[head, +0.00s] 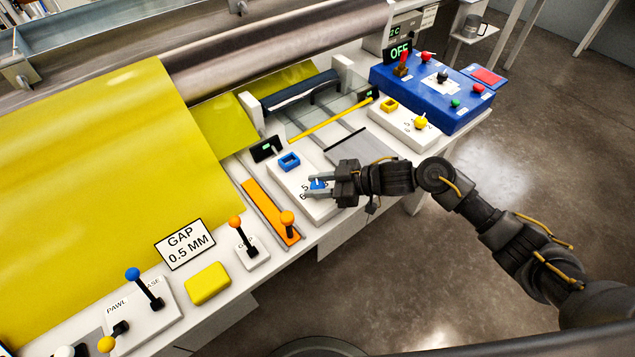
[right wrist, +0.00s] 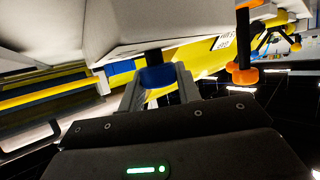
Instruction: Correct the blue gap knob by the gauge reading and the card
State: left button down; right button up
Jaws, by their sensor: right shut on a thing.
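The blue gap knob (head: 317,184) sits on a white panel (head: 300,198) with printed numbers. My right gripper (head: 322,187) is shut on the knob, its fingers on either side of it. The blue knob (right wrist: 158,77) also shows between the fingers (right wrist: 158,88) in the right wrist view. A small black gauge (head: 267,149) with a lit green display stands behind the panel; its reading is too small to tell. A white card (head: 185,244) reads "GAP 0.5 MM". My left gripper is not in view.
A blue square frame (head: 289,162) sits on the panel behind the knob. An orange-knobbed lever (head: 287,219) on an orange strip stands close to the left. A yellow knob (head: 420,122) and a blue control box (head: 432,92) lie to the right. Yellow sheet (head: 90,180) covers the left.

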jog(key=shift+n+g, duration=0.5)
jog(key=o, duration=1)
jog(key=shift+c, duration=0.2)
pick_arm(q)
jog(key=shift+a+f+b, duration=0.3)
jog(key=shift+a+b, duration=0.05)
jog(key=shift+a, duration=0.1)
pick_arm(e)
jog(key=v, duration=1.1)
jog(key=shift+f, duration=0.2)
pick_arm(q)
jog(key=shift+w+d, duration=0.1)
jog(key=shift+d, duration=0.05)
pick_arm(e)
jog(key=shift+s, duration=0.1)
